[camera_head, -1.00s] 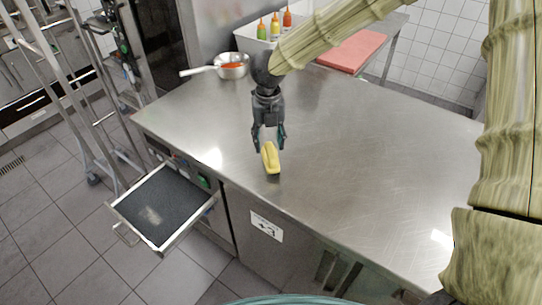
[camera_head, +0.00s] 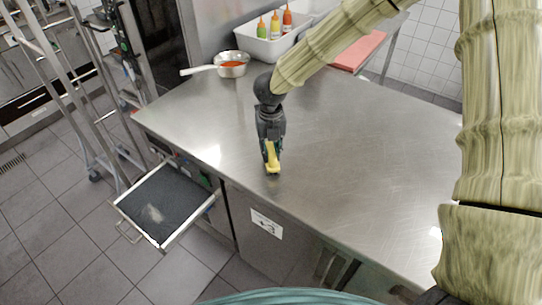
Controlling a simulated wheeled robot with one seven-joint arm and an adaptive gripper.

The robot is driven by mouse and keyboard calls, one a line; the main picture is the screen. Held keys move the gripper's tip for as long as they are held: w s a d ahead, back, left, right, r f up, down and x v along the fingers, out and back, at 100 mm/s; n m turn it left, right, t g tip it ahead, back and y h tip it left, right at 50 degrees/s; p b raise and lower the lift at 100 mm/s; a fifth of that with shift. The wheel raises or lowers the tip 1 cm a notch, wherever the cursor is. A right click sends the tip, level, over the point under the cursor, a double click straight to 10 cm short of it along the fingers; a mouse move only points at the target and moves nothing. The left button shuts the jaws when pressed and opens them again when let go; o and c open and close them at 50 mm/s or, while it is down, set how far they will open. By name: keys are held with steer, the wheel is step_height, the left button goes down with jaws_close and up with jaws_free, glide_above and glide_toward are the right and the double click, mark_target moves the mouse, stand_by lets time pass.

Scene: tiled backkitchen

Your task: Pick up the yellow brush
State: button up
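The yellow brush (camera_head: 272,161) is on the steel counter (camera_head: 350,165), near its front edge. My gripper (camera_head: 271,153) points down at the brush from above and behind, with its dark fingers around or beside the brush's upper part. The brush's front end shows below the fingers. The fingers overlap the brush in this view, so I cannot tell whether they touch it or are closed on it.
A pan with a white handle (camera_head: 232,65) stands at the counter's back left. A white bin (camera_head: 262,45) with several sauce bottles and a red board (camera_head: 358,50) are behind. An open drawer (camera_head: 165,203) juts out at front left. The counter's right side is clear.

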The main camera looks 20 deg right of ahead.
mark_target(269, 151)
steer(key=shift+r, duration=0.15)
jaws_close()
steer(key=shift+r, duration=0.3)
steer(key=shift+s+a+r+b, duration=0.2)
steer(key=shift+r+b, duration=0.3)
steer(key=shift+r, duration=0.15)
steer(key=shift+s+a+r+b, duration=0.15)
steer(key=shift+a+r+b, duration=0.05)
steer(key=shift+r+b, duration=0.35)
steer(key=s+a+r+b, duration=0.1)
steer(key=s+a+b, duration=0.2)
steer(key=s+a, duration=0.6)
steer(key=shift+s+a+r+b, duration=0.35)
steer(key=shift+a+b, duration=0.05)
steer(key=shift+a, duration=0.8)
